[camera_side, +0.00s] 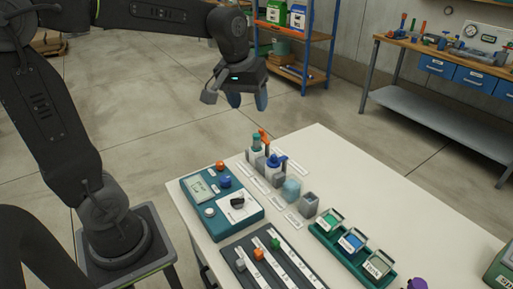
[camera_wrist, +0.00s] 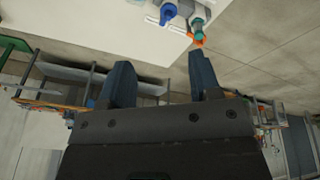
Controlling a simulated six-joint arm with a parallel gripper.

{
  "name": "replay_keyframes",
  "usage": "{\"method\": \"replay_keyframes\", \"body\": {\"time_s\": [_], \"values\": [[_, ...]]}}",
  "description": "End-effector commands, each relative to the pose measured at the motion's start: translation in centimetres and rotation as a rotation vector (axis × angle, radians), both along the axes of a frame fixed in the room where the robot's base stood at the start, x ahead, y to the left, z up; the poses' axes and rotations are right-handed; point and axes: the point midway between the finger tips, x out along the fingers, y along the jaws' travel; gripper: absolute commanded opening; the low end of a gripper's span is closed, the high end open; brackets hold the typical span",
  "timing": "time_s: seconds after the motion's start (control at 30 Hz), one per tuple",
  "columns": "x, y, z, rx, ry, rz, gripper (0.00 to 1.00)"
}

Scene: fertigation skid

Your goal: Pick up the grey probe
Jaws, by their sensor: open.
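My gripper (camera_side: 248,99) is high above the floor, beyond the far-left edge of the white table, with its blue fingers pointing down. In the wrist view my gripper (camera_wrist: 162,82) is open, with nothing between its fingers. I cannot tell for sure which thing is the grey probe. A grey block (camera_side: 309,204) stands upright in the row on the table, near a pale teal rounded piece (camera_side: 291,190). A small grey knob (camera_side: 240,265) sits on the dark slider panel. My gripper is well apart from all of these.
The row also holds an orange-handled valve (camera_side: 263,136) and a blue-handled valve (camera_side: 276,160). A teal control box (camera_side: 232,222) stands left of it. A green tray (camera_side: 322,236) holds several labelled containers. The right side of the white table (camera_side: 400,200) is largely clear.

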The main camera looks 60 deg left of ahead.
Motion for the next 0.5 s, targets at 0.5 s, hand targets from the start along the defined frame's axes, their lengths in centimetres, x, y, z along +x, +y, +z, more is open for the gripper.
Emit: {"method": "replay_keyframes", "body": {"time_s": [0.5], "values": [[12.4, 14.5, -10.4, -0.137, 0.212, 0.641, 0.57]]}}
